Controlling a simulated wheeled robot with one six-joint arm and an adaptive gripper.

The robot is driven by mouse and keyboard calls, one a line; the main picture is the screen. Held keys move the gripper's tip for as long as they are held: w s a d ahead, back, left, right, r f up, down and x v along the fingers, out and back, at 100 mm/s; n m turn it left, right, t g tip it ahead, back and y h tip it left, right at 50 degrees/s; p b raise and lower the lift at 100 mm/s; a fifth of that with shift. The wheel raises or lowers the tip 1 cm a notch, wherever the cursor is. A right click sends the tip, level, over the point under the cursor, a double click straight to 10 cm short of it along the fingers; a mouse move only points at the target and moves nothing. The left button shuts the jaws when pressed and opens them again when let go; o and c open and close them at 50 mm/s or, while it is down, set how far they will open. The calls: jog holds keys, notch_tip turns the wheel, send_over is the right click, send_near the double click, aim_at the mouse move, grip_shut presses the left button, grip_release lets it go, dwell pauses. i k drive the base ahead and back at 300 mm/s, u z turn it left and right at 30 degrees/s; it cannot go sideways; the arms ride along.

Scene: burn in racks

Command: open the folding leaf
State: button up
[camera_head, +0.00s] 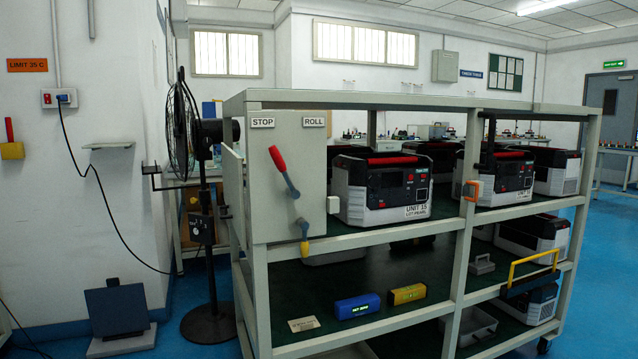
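No part is clearly recognisable as the folding leaf. A flat grey panel (234,190) hangs upright at the left end of the grey rack (350,99) and could be it, folded down; I cannot tell. A dark board with a yellow handle (533,264) sits at the rack's right front. The grey front panel (285,215) marked STOP and ROLL carries a tilted red-handled lever (284,170) and a yellow lever (304,238) below it. My gripper is not in view.
Black-and-white units (382,190) stand on the upper shelf. A blue box (357,306) and a yellow box (407,294) lie on the lower shelf. A black pedestal fan (208,322) stands close left of the rack. Blue floor (600,260) is open on the right.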

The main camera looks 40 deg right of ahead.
aim_at(233, 163)
jog(key=z, duration=0.75)
jog(key=k, duration=1.25)
jog(key=u, duration=0.8)
jog(key=i, duration=0.8)
jog(key=u, duration=0.45)
jog(key=i, duration=0.8)
jog(key=z, duration=0.8)
jog(key=i, duration=0.65)
jog(key=z, duration=0.5)
